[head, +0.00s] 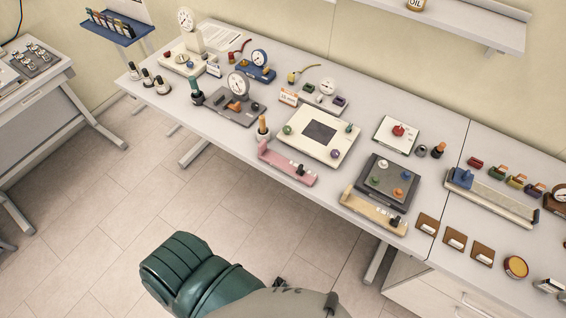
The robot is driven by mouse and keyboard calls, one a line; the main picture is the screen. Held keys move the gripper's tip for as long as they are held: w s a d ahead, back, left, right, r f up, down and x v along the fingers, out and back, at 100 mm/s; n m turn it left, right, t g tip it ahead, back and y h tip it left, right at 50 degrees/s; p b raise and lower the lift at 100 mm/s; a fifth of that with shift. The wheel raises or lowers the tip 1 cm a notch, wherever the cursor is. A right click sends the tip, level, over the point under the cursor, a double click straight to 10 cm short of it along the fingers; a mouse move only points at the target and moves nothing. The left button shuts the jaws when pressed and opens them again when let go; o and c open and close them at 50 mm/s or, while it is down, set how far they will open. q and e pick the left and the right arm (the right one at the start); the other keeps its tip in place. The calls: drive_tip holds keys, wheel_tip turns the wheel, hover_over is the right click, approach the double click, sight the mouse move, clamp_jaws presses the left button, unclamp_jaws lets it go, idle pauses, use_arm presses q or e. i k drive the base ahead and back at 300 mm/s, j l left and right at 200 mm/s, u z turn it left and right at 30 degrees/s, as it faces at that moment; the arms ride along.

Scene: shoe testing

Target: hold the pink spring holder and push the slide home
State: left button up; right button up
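The spring itself is too small to make out. Neither of my grippers shows in the view. A green and grey part of my own arm fills the lower middle, well in front of the table, and nothing touches the holder.
An orange-handled tool (263,126) stands just behind the holder's left end. A cream plate with a dark square (320,133) lies behind it. A similar tan holder (373,212) lies to the right, beside a dark knobbed board (387,180). Floor in front is clear.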

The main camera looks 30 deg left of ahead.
sight(300, 172)
drive_tip(key=j, duration=1.75)
